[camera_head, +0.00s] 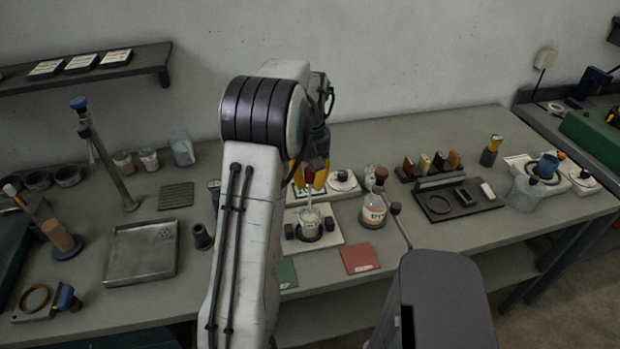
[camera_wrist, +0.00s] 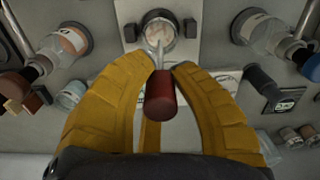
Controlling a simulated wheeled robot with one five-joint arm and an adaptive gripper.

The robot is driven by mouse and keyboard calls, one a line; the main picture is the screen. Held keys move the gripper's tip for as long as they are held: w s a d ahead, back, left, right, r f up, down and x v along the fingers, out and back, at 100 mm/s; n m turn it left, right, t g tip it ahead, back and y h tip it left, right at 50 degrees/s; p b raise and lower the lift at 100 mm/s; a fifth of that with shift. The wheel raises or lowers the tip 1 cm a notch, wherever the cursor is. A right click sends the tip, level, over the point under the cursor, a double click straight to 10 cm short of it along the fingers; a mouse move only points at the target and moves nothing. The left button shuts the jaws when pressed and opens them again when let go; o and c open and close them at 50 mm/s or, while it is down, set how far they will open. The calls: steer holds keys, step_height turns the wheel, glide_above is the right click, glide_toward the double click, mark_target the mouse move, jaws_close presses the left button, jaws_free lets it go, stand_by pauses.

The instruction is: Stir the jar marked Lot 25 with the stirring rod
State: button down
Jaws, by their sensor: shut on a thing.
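The stirring rod has a dark red handle (camera_wrist: 160,98) and a thin pale shaft; it also shows in the head view (camera_head: 317,166). My gripper (camera_wrist: 164,74), with yellow fingers, is shut on the handle; in the head view my gripper (camera_head: 311,182) is above the work plate. A clear jar (camera_head: 310,222) with pale contents stands upright below, between two black blocks; it shows top centre in the wrist view (camera_wrist: 158,34). The shaft points down to the jar's mouth; I cannot tell how deep its tip is. No Lot 25 marking is readable.
A red mat (camera_head: 360,258) and green mat (camera_head: 288,274) lie in front. My arm hides part of the bench.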

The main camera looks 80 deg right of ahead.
mark_target(310, 201)
steer(key=shift+f+b, duration=2.5)
steer(key=shift+f, duration=1.1)
steer(key=shift+w, duration=0.25)
